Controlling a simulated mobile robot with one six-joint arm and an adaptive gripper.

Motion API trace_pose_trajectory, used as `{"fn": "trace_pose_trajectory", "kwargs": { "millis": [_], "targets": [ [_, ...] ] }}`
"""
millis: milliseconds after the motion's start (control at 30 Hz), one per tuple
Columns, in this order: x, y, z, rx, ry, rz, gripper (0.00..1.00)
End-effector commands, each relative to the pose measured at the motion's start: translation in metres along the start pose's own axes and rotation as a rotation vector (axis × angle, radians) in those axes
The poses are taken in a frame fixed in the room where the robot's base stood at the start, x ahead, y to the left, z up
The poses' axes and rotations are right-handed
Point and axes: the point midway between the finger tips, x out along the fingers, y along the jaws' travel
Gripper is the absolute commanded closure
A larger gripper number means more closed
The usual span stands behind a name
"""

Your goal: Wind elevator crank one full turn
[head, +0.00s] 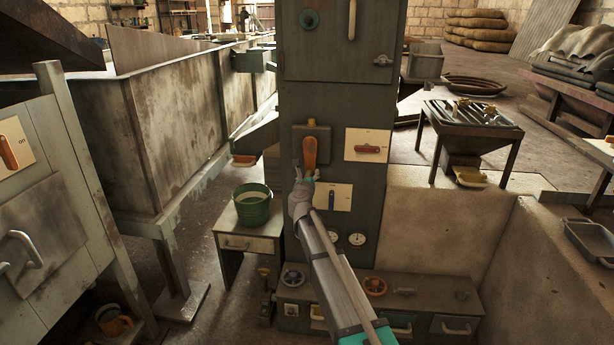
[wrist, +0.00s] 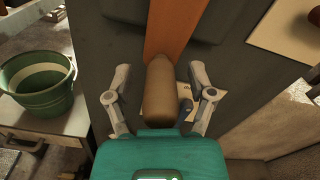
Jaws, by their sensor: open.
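The elevator crank (head: 310,153) is an orange arm mounted on a dark plate on the front of the tall grey elevator column (head: 342,100). Its arm hangs down and ends in a brown cylindrical handle. In the wrist view the orange arm (wrist: 172,28) runs down to the brown handle (wrist: 158,92). My gripper (head: 306,176) is at the lower end of the crank. In the wrist view its two fingers (wrist: 163,85) are open, one on each side of the handle, with a visible gap on both sides. Part of the handle's lower end is hidden by my gripper body.
A red-handled switch plate (head: 367,147) is right of the crank, and a blue-levered plate (head: 332,197) is just below it. Gauges (head: 357,239) sit lower. A green bucket (head: 253,206) stands on a small cabinet at left. Handwheels (head: 374,285) are on the low base.

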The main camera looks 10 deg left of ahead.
Motion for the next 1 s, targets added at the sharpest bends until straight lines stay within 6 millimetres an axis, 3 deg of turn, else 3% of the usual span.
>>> {"fn": "trace_pose_trajectory", "kwargs": {
  "millis": [300, 700, 1000],
  "targets": [
    [0.0013, -0.0004, -0.0001, 0.000, 0.000, 0.000, 0.29],
    [0.0014, -0.0005, -0.0002, 0.000, 0.000, -0.001, 1.00],
    [0.0018, 0.0002, 0.0002, 0.002, 0.000, 0.000, 1.00]
  ]
}}
